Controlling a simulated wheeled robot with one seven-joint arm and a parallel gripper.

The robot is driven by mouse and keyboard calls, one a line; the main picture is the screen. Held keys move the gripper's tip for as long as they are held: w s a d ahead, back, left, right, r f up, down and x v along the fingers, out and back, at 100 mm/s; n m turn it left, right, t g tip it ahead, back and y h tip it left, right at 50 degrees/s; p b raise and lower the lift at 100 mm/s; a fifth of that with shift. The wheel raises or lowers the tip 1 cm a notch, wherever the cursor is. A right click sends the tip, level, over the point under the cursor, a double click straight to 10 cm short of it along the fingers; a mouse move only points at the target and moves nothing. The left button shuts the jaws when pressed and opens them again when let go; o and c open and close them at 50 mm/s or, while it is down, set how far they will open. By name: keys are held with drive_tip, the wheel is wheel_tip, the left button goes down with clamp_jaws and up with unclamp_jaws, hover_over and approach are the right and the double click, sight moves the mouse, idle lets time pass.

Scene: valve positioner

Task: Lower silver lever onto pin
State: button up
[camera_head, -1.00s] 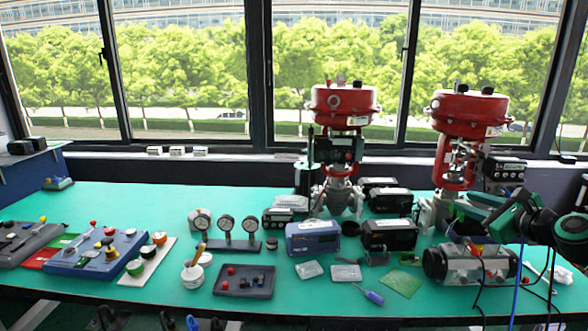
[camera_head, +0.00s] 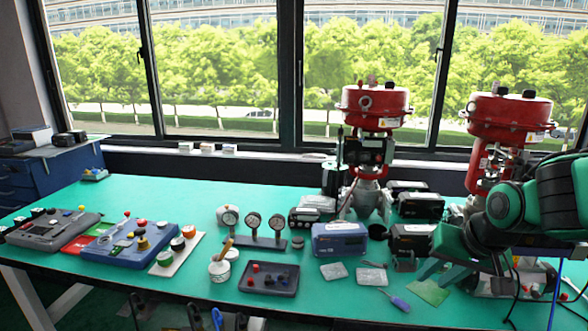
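My gripper (camera_head: 443,272) is at the right of the table, at the end of my green and black arm. Its two fingers point down and look spread apart, with nothing seen between them. It is right of a black box-shaped device (camera_head: 411,240) and in front of the right red valve (camera_head: 508,118). The left red valve (camera_head: 375,105) stands upright at the back, with a dark unit (camera_head: 372,150) on its stem. I cannot make out the silver lever or the pin at this size. My arm hides the lower part of the right valve.
A blue-grey device (camera_head: 339,239), a purple-handled tool (camera_head: 396,300) and a green card (camera_head: 428,292) lie near the gripper. Three gauges (camera_head: 253,221) and a dark tray (camera_head: 268,278) stand at mid table. Control panels (camera_head: 128,242) are at the left.

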drive_tip(key=s+d+g+h, duration=0.1)
drive_tip(key=s+d+g, duration=0.2)
drive_tip(key=s+d, duration=0.4)
drive_tip(key=s, duration=0.5)
drive_tip(key=shift+d+f+h, duration=0.25)
drive_tip(key=shift+d+h, duration=0.05)
drive_tip(key=s+d+m+g, duration=0.1)
drive_tip(key=s, duration=0.1)
drive_tip(key=s+d+m, duration=0.1)
drive_tip(key=s, duration=0.2)
drive_tip(key=s+d+m+g, duration=0.1)
drive_tip(key=s, duration=0.2)
drive_tip(key=shift+s+d+f+g+y, duration=0.15)
drive_tip(key=shift+s+f+g+y, duration=0.15)
drive_tip(key=shift+y, duration=0.1)
drive_tip(key=shift+c, duration=1.4)
